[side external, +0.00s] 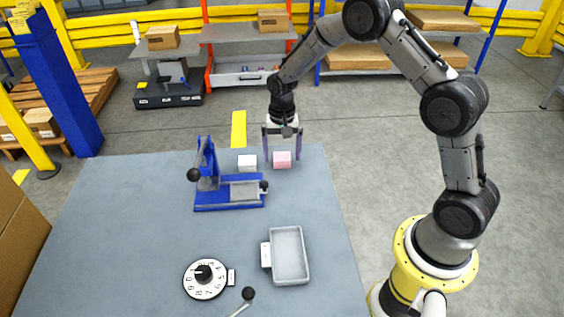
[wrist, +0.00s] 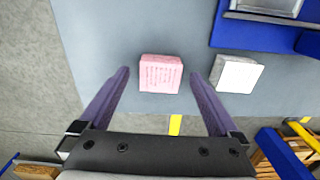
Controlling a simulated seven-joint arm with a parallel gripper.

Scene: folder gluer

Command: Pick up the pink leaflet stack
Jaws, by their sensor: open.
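The pink leaflet stack (side external: 282,159) is a small block lying on the grey-blue table near its far right edge. In the wrist view the pink stack (wrist: 161,73) shows printed lines on its top and lies ahead of and between the finger tips. My gripper (side external: 282,155) is open, with its two purple fingers pointing down on either side of the stack. In the wrist view the fingers of my gripper (wrist: 159,76) are wide apart, with clear gaps to the stack on both sides. Nothing is held.
A white stack (side external: 247,162) lies close beside the pink one, near a blue lever press (side external: 228,190). A grey tray (side external: 307,256) and a numbered dial (side external: 205,279) are nearer the front. The table (side external: 120,230) is clear at left.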

